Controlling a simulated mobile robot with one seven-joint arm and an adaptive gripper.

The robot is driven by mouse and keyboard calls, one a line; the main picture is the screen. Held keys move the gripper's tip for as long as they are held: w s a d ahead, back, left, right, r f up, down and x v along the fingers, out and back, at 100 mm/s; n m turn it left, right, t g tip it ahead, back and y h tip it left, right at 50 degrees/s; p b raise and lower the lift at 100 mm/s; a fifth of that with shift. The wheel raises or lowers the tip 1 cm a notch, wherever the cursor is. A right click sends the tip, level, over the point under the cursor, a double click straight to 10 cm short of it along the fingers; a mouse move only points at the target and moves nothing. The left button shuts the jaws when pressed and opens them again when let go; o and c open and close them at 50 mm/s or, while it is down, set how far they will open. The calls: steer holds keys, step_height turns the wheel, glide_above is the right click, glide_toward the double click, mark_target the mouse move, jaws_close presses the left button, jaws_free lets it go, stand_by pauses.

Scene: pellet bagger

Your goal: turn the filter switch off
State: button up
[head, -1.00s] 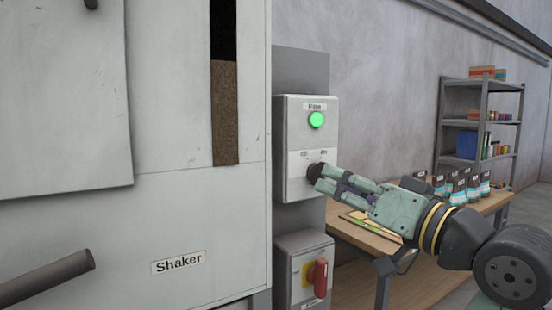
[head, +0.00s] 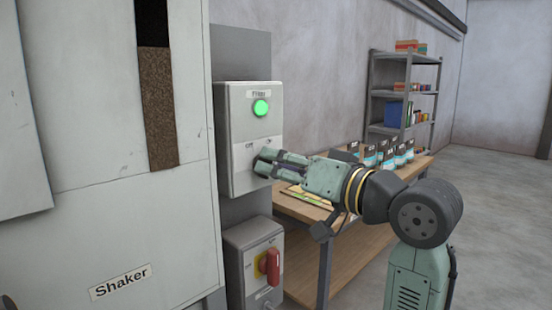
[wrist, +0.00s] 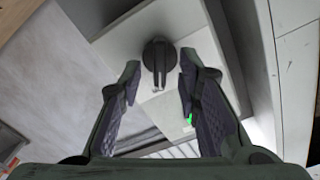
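The filter switch box (head: 235,175) is a light grey box on a grey column, with a lit green lamp (head: 261,108) under a small label. Its black rotary knob (wrist: 158,55) shows in the wrist view, just beyond and between my fingertips, with a pale mark at its lower end. My gripper (head: 266,160) is at the lower front of the box in the head view, and its fingers largely hide the knob there. In the wrist view my gripper (wrist: 158,72) is open, with a finger on each side of the knob. Contact cannot be told.
A lower box with a red handle (head: 270,264) sits below the switch box. The shaker cabinet (head: 90,220) stands at left. A wooden table (head: 310,207) with several containers (head: 388,156) is behind my arm, with a shelf (head: 405,95) beyond. Floor at right is clear.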

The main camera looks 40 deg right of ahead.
steer(key=shift+w, duration=0.55)
jaws_close()
